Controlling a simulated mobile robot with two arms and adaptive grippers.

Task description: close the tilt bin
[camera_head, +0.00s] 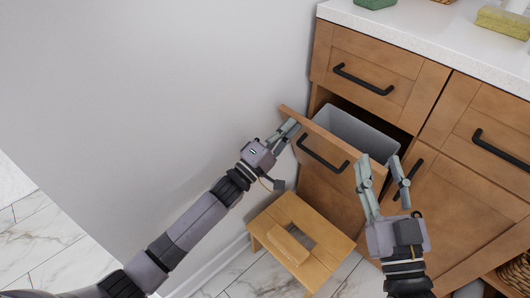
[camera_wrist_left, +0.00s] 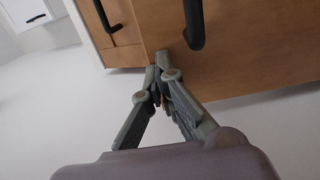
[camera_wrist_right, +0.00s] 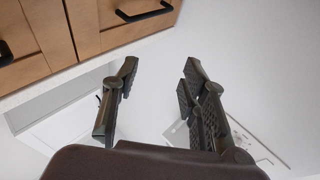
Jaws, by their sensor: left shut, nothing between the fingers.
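The tilt bin's wooden front (camera_head: 333,188) leans out from the cabinet, with a black handle (camera_head: 322,156) on it. The grey bin (camera_head: 358,133) shows behind the front's top edge. My left gripper (camera_head: 290,129) is shut and empty at the front's upper left corner. In the left wrist view its tips (camera_wrist_left: 157,72) overlap the wooden front (camera_wrist_left: 255,50) beside the handle (camera_wrist_left: 193,22); I cannot tell whether they touch. My right gripper (camera_head: 379,162) is open and empty, overlapping the front's right end in the head view. Its open fingers show in the right wrist view (camera_wrist_right: 160,72).
A wooden step stool (camera_head: 300,243) stands on the marble floor below the bin. A drawer (camera_head: 368,75) is above it, and a cabinet door (camera_head: 455,215) is to the right. The white counter (camera_head: 420,35) holds several items. A plain wall (camera_head: 180,90) bounds the left side.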

